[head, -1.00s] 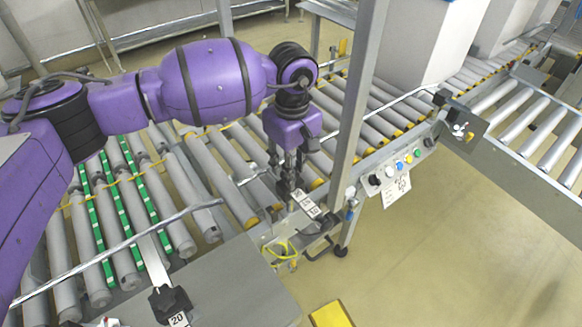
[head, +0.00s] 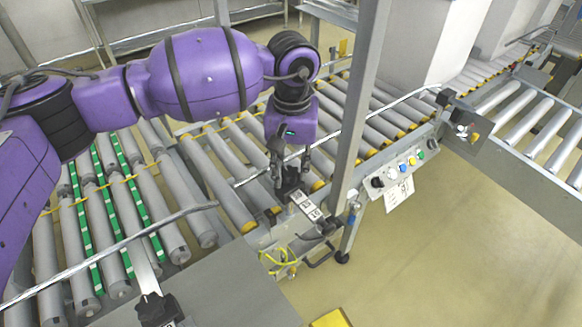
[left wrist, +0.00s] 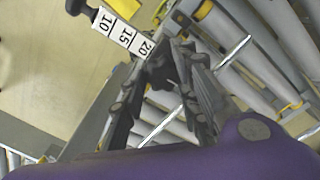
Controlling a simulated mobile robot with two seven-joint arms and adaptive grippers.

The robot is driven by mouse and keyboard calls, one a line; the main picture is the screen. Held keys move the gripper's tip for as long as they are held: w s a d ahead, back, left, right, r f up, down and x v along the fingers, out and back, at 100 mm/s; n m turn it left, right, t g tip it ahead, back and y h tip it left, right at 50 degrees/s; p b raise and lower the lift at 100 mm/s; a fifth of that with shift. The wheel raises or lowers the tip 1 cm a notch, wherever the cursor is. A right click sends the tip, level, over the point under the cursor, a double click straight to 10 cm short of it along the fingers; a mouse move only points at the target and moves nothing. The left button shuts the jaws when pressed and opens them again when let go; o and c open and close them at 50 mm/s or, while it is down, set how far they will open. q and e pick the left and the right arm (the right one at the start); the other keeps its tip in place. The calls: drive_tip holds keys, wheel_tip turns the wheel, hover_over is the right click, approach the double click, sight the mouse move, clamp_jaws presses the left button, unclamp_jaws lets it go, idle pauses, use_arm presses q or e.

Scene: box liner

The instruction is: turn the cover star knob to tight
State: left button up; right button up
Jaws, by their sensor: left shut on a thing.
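A black star knob (head: 290,181) sits at the upper end of a white number scale (head: 307,206) on the machine's side rail. My left gripper (head: 289,173) points down over this knob, with a finger on either side, and is shut on it. In the left wrist view the dark knob (left wrist: 163,70) shows between the fingers (left wrist: 178,68), partly hidden by them. The scale with 10, 15 and 20 (left wrist: 122,32) runs away from it. The knob's exact turn cannot be read. My right gripper is out of view.
A grey upright post (head: 358,115) stands close to the right of my left gripper. A rail bar (head: 120,245) crosses the rollers. A second black knob (head: 158,308) is at the bottom. A button panel (head: 402,168) is to the right, with open floor beyond.

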sight(293, 172)
use_arm(q)
drive_tip(key=shift+w+d+r+m, duration=0.1)
drive_tip(key=shift+d+r+m, duration=0.2)
idle(0.4)
drive_tip(key=o, duration=1)
drive_tip(key=shift+f, duration=0.2)
drive_tip(key=shift+a, duration=0.1)
wheel_tip(293, 172, up, 12)
drive_tip(key=shift+r, duration=0.1)
